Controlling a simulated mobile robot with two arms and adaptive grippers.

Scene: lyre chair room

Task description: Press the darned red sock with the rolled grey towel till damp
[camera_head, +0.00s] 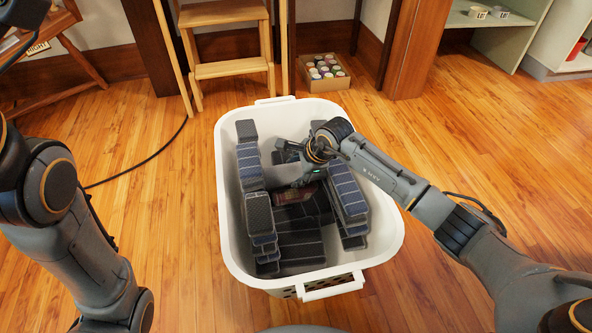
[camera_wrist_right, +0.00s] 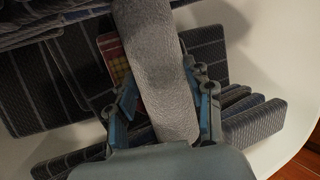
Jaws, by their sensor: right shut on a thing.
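The rolled grey towel (camera_wrist_right: 152,45) is between the fingers of my right gripper (camera_wrist_right: 163,90), which is shut on it. The towel has a slightly darker patch on its side. In the head view the grey towel (camera_head: 281,175) is down inside the white basket. The red sock (camera_wrist_right: 114,58), with a yellowish checked patch, lies beside and partly behind the towel in the right wrist view. It shows as a dark red patch (camera_head: 293,195) in the head view. I cannot tell whether the towel touches it. My left arm shows at the left, but its gripper is out of view.
The white basket (camera_head: 232,235) has high walls around my right gripper. Folded dark striped cloths (camera_head: 347,190) are stacked inside at both sides and on the bottom. A step stool (camera_head: 232,70) and a box of cans (camera_head: 324,72) stand behind. Wooden floor is clear to the right.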

